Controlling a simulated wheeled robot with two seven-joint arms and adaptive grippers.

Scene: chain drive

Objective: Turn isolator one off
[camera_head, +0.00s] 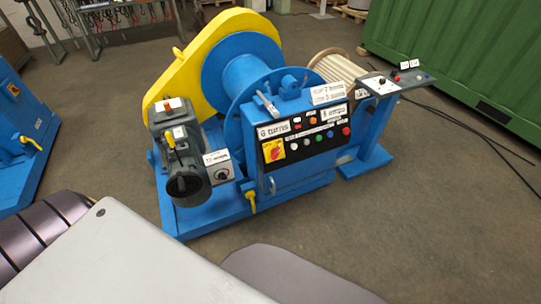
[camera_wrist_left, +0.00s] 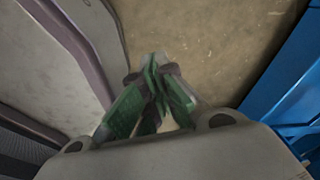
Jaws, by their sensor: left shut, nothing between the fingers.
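A red rotary switch on a yellow plate (camera_head: 273,150) sits at the left of the black control panel (camera_head: 306,132) on the blue winch machine. It looks like an isolator, but I cannot read its label or tell the handle's exact position. A similar yellow and red switch (camera_head: 13,89) shows on another blue machine at the left edge. I cannot tell which is isolator one. My left gripper (camera_wrist_left: 155,62) is shut and empty, over bare floor in the left wrist view. It does not show in the head view. My right gripper is not in view.
A grey motor (camera_head: 180,150) and a small knob box (camera_head: 221,175) stand left of the panel. A yellow handle (camera_head: 251,201) juts out below it. A grey console (camera_head: 395,80) stands at the right, before a green container (camera_head: 460,50).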

